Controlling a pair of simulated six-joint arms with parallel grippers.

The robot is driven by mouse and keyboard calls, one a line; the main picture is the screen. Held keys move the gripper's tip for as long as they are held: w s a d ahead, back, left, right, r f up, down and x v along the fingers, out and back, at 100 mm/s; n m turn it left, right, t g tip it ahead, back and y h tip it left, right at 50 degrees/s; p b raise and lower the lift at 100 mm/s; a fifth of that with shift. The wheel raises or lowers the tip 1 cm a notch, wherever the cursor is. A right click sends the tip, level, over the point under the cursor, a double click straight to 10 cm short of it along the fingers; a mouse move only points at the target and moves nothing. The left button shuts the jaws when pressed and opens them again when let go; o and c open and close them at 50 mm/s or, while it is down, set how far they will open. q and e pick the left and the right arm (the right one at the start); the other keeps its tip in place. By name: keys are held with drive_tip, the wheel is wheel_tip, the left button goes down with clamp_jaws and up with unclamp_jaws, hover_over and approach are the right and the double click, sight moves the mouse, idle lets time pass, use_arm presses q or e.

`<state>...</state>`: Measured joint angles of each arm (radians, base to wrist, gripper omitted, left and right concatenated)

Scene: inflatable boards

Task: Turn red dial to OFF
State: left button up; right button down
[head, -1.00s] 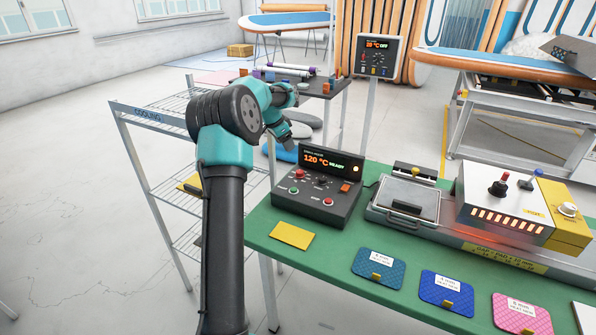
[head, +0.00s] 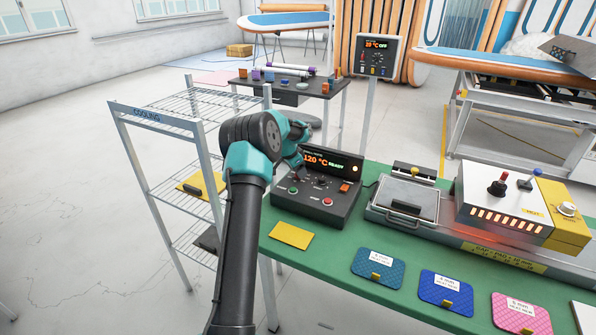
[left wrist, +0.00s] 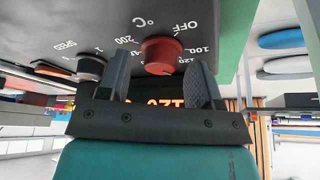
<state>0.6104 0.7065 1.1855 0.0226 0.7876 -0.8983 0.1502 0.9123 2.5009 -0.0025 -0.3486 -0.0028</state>
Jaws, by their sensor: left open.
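The red dial (left wrist: 161,54) is on the dark face of the control box (head: 312,206). Marks OFF, 100, 120 and 200 °C stand around it. In the left wrist view, which is upside down, my left gripper (left wrist: 163,76) is open, with one finger on each side of the dial. The display (head: 329,163) reads 120 °C READY. My right gripper is not in view.
A SPEED knob (left wrist: 90,66) stands close beside one finger. A press plate (head: 408,196) and a white heater unit (head: 505,205) stand to the right. A wire cooling rack (head: 170,125) is at left.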

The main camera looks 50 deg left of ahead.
use_arm(q)
drive_tip(key=shift+w+f, duration=0.1)
drive_tip(key=shift+f, duration=0.05)
drive_tip(key=c, duration=0.9)
